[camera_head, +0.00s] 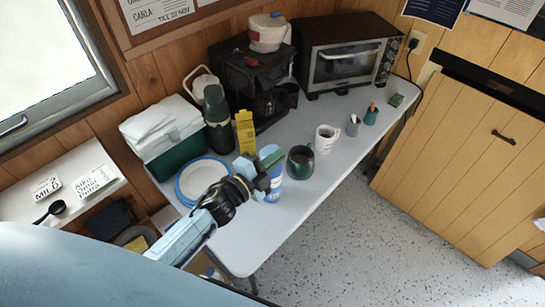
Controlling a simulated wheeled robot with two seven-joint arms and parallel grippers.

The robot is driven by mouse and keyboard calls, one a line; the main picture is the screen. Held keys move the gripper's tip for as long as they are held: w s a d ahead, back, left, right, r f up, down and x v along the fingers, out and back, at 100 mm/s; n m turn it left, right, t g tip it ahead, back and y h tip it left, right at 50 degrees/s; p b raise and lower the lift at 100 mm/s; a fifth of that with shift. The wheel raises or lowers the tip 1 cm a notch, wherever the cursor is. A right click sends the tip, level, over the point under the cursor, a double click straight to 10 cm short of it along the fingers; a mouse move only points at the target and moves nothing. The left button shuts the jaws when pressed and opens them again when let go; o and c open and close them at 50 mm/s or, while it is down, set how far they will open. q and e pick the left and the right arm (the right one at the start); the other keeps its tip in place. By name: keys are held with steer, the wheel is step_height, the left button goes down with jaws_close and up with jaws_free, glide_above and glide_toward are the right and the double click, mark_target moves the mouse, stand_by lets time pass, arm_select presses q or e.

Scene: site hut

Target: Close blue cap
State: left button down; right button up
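A blue and white canister (274,185) stands on the table, partly hidden behind my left gripper. A blue cap on it cannot be made out clearly. My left gripper (268,165) reaches in from the lower left and its fingers are at the upper part of this canister. I cannot tell whether they touch it, or whether they are open or shut. A white jug with a blue part (268,32) sits on top of the black coffee machine. My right gripper is not in view.
On the long white table (235,245) are a dark green pot (300,163), a white mug (327,139), a yellow box (245,132), blue-rimmed plates (203,178), a green cooler (165,138), a coffee machine (240,82) and a toaster oven (348,62).

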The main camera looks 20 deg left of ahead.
arm_select(q)
steer(key=shift+s+d+f+m+b, duration=0.15)
steer(key=shift+f+m+b, duration=0.3)
steer(key=shift+m, duration=0.25)
steer(key=shift+w+d+f+m+b, duration=0.1)
steer(key=shift+f+m+b, duration=0.3)
steer(key=shift+m, duration=0.3)
steer(key=c, duration=1.6)
jaws_free()
steer(key=shift+c, duration=0.2)
steer(key=shift+s, duration=0.1)
steer(key=b+v, duration=0.1)
steer(key=v, duration=1.2)
steer(key=shift+s+a, duration=0.1)
steer(key=shift+s, duration=0.15)
